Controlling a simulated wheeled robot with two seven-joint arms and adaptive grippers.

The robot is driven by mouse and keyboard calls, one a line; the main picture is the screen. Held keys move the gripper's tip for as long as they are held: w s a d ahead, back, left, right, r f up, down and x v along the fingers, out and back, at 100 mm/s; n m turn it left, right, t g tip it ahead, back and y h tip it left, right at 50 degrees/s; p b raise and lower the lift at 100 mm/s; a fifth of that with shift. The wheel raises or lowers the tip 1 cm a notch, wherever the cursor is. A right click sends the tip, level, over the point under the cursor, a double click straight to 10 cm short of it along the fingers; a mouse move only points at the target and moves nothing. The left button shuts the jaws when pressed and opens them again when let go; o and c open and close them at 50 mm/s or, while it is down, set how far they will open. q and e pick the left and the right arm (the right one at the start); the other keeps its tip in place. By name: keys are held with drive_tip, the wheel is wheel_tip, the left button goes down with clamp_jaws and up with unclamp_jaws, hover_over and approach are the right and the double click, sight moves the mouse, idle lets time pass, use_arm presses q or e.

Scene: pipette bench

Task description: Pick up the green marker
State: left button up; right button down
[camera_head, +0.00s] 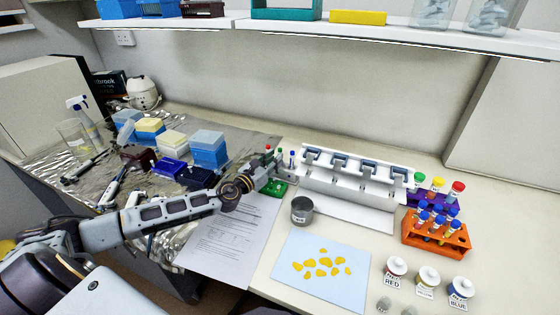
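The green marker (280,154) shows its green top in a small green holder (279,188), between a red-topped marker (268,149) and a blue-topped marker (292,156). My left gripper (277,172) reaches in from the left and is at the markers, just in front of the green one. It hides their lower parts. Its fingers are too small and overlapped to tell whether they are open or shut, or whether they touch the marker.
A white pipette stand (350,180) is just right of the markers. A metal cup (302,209), a printed sheet (225,245) and a blue card (320,285) with yellow pieces lie nearer. An orange tube rack (436,243) and labelled bottles (428,280) are at right. Tip boxes (208,148) stand left.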

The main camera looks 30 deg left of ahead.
use_arm(q)
drive_tip(key=shift+w+d+r, duration=0.15)
drive_tip(key=shift+w, duration=0.45)
drive_tip(key=shift+w+d+p, duration=0.1)
drive_tip(key=shift+w+p, duration=0.2)
drive_tip(key=shift+w, duration=0.8)
drive_tip(key=shift+w+d, duration=0.1)
drive_tip(key=shift+w, duration=0.2)
use_arm(e)
drive_tip(key=shift+s+a+r, duration=0.2)
drive_tip(key=shift+s+a, duration=0.05)
drive_tip(key=shift+a, duration=0.2)
drive_tip(key=shift+s+a+r, duration=0.2)
drive_tip(key=shift+s+a, duration=0.05)
drive_tip(key=shift+a, duration=0.15)
drive_tip(key=shift+w, duration=0.1)
use_arm(q)
clamp_jaws()
use_arm(e)
drive_tip(key=shift+w, duration=0.4)
